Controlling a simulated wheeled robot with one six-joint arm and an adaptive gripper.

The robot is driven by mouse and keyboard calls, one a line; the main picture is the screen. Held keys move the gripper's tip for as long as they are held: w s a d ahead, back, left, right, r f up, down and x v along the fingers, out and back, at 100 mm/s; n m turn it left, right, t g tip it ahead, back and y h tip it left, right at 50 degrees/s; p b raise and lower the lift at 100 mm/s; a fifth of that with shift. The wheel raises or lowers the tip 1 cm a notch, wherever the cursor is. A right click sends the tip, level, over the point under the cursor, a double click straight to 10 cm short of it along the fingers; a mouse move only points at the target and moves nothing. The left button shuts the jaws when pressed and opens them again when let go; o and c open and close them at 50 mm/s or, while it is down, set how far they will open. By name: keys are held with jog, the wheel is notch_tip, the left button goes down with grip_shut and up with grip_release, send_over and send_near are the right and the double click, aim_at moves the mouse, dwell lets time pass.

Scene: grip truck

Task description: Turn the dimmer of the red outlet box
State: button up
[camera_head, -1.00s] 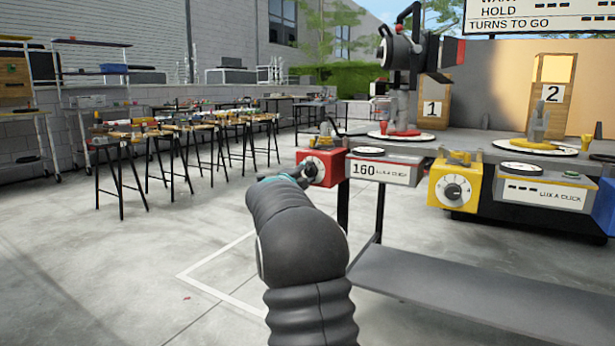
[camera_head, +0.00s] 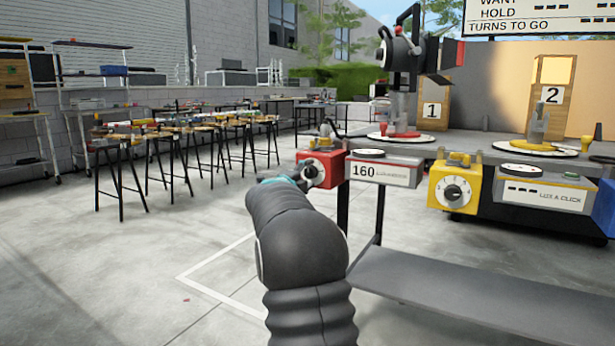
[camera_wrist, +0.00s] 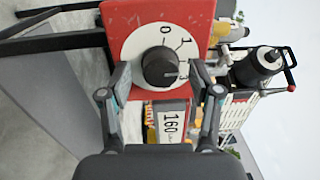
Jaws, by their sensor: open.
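The red outlet box (camera_head: 326,167) hangs at the left end of the bench front, and its red face fills the upper middle of the wrist view (camera_wrist: 190,14). Its black dimmer knob (camera_wrist: 160,67) sits on a white dial (camera_wrist: 132,48) with the marks 0 and 1 legible; a light pointer line on the knob faces right in that view. My gripper (camera_wrist: 160,97) is open, one finger on each side of the dial's lower part, with the knob between and just beyond the fingertips. I cannot tell any contact. In the head view my arm partly covers the gripper beside the box.
A display reading 160 (camera_head: 385,171) adjoins the red box on the right. A yellow outlet box (camera_head: 455,187) with its own dial is further right.

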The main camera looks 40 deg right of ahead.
jog(key=v, duration=1.2)
